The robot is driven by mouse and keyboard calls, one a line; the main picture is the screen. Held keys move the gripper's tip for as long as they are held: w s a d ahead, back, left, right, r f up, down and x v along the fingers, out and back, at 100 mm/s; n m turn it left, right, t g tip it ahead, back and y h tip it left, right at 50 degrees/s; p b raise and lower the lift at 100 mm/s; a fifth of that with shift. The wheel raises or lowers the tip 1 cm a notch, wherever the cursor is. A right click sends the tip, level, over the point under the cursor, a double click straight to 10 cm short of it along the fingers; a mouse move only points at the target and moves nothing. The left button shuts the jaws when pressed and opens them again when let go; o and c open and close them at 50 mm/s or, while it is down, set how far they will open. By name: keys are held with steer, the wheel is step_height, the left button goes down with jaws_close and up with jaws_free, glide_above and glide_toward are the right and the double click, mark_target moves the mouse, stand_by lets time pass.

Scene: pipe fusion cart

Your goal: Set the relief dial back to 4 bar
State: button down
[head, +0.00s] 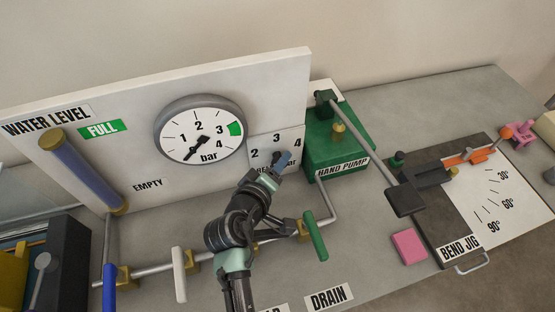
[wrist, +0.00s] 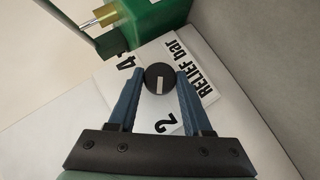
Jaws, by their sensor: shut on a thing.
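The relief dial (wrist: 159,78) is a round black knob with a short white mark on its face. In the wrist view the mark runs from near the centre towards the 2. The 4 is at upper left of the knob, and the 3 is not visible there. My gripper (wrist: 158,84) has its two blue fingers closed on either side of the knob. In the head view my gripper (head: 281,162) is at the relief panel (head: 291,134), which shows 2, 3 and 4; the fingers and wrist hide the knob and part of the label.
The green hand pump (head: 335,140) with its long lever stands close to the right of the panel. A pressure gauge (head: 199,130) is at left, its needle pointing lower left.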

steer(key=shift+w+d+m+g+y+p, duration=0.1)
steer(key=shift+d+m+g+y+p, duration=0.2)
steer(key=shift+m+g+y, duration=1.35)
steer(key=shift+w+d+m+y+p, duration=0.1)
steer(key=shift+d+m+y+p, duration=0.55)
steer(key=shift+y, duration=2.05)
steer(key=shift+w+a+m+g+y+p, duration=0.15)
steer(key=shift+m+g+y, duration=0.7)
steer(key=shift+m+y, duration=1.05)
steer(key=shift+s+n+y, duration=0.1)
steer(key=shift+n+y, duration=0.2)
steer(key=shift+y, duration=0.05)
steer(key=shift+c, duration=1.8)
jaws_free()
steer(key=shift+r, duration=0.1)
steer(key=b+v, duration=0.1)
steer(key=v, duration=0.6)
steer(key=shift+s, duration=0.2)
steer(key=shift+r, duration=0.1)
